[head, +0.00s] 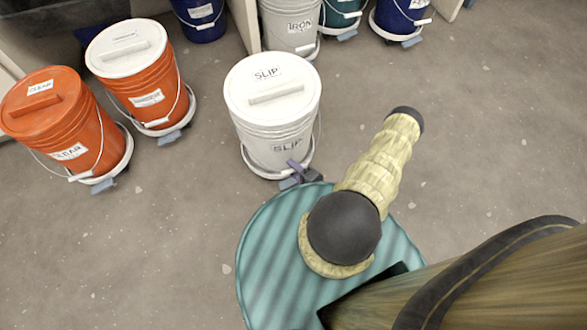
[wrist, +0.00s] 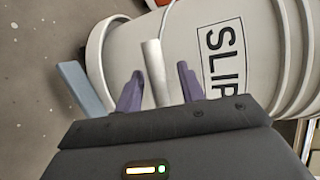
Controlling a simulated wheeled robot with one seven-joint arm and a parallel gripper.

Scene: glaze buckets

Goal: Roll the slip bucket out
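The slip bucket (head: 272,115) is white with a lid and "SLIP" labels. It stands upright on a white round dolly (head: 262,172) in the middle of the head view. In the wrist view the slip bucket (wrist: 250,60) fills the right side. Its white handle grip (wrist: 155,72) hangs between the two purple fingers of my gripper (wrist: 158,88). The fingers are apart, with a visible gap beside the grip, so my gripper is open. In the head view my gripper (head: 298,168) is at the bucket's lower front, partly hidden by my arm. A blue-grey tab (wrist: 85,92) sticks out from the dolly.
Two orange buckets, one labelled "CLEAR" (head: 62,120) and one with a white lid (head: 140,75), stand on dollies at left. Behind are an "IRON" bucket (head: 291,25), a dark blue bucket (head: 400,18) and a teal one (head: 342,15). The floor (head: 480,120) at right is clear.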

